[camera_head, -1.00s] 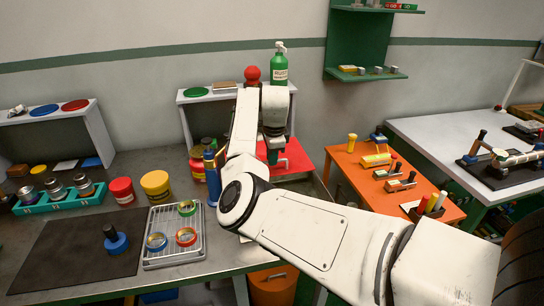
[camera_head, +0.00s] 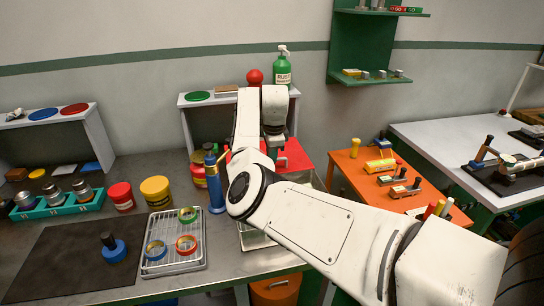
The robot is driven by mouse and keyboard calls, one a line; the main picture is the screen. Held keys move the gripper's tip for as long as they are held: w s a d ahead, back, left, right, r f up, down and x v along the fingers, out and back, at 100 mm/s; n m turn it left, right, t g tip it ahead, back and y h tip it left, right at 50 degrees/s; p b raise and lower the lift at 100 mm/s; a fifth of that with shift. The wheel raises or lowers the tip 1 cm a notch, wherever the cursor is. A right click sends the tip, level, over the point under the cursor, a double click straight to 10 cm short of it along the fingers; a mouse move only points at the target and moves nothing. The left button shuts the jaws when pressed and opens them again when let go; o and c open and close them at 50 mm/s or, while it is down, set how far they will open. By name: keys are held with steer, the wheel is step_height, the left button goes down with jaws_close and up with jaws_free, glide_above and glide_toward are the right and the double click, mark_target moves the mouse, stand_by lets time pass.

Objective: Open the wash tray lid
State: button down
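The red wash tray lid (camera_head: 296,156) shows at the back of the bench, behind my arm. It looks raised at the back of the grey metal wash tray (camera_head: 256,238), whose front and right side show around my arm. A small grey handle (camera_head: 283,161) shows on the lid. My gripper (camera_head: 275,146) points down just above and beside this handle. Its fingertips are small and dark here, so I cannot tell whether they are open, or whether they touch the handle. My forearm hides much of the tray and the lid's left part.
A blue bottle (camera_head: 214,182) stands close left of my arm. A wire rack (camera_head: 174,263) with colored rings lies left of the tray. A small shelf (camera_head: 189,101) with a green bottle (camera_head: 283,70) stands behind. An orange table (camera_head: 352,163) is at the right.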

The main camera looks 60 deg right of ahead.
steer(key=c, duration=1.2)
jaws_free()
steer(key=shift+o, duration=0.2)
steer(key=shift+r, duration=0.1)
step_height(320, 180, up, 10)
steer(key=s+a+b, duration=0.1)
steer(key=shift+s+a+r, duration=0.15)
steer(key=shift+a+r, duration=0.1)
steer(key=shift+a, duration=0.05)
